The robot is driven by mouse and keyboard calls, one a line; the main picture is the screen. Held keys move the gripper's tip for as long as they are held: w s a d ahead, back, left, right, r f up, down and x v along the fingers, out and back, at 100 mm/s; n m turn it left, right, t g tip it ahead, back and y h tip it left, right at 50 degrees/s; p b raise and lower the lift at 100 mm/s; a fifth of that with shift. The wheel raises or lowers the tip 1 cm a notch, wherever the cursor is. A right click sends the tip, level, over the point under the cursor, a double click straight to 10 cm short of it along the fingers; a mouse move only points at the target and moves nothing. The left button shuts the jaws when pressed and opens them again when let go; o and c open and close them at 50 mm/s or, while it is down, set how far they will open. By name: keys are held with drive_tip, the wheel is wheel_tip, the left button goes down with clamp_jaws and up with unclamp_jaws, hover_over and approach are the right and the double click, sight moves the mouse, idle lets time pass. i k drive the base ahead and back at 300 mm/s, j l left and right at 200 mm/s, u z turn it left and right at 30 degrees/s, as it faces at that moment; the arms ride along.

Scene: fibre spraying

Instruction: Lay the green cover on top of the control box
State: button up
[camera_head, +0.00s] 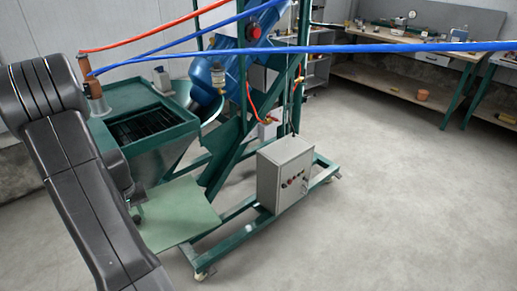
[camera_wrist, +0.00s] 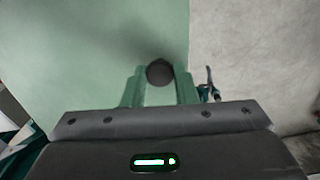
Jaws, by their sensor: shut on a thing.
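The green cover (camera_head: 182,212) is a flat, pale green sheet, left of the control box in the head view. It fills much of the upper left in the wrist view (camera_wrist: 80,60). My gripper (camera_wrist: 160,82) is shut on the cover, with a dark round knob (camera_wrist: 159,71) between its fingers. In the head view my gripper is mostly hidden by my arm.
The green spraying machine (camera_head: 150,125) with its hopper and blue drum (camera_head: 215,75) stands behind the cover. Blue and red hoses (camera_head: 350,49) cross above. Workbenches (camera_head: 400,75) line the back wall. The floor (camera_head: 400,200) to the right of the box is clear.

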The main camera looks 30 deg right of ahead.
sight(291, 150)
drive_tip(key=i+l, duration=0.1)
drive_tip(key=l, duration=1)
drive_tip(key=i+l, duration=0.1)
drive_tip(key=l, duration=1)
drive_tip(key=i+l+u, duration=0.1)
drive_tip(key=l, duration=0.95)
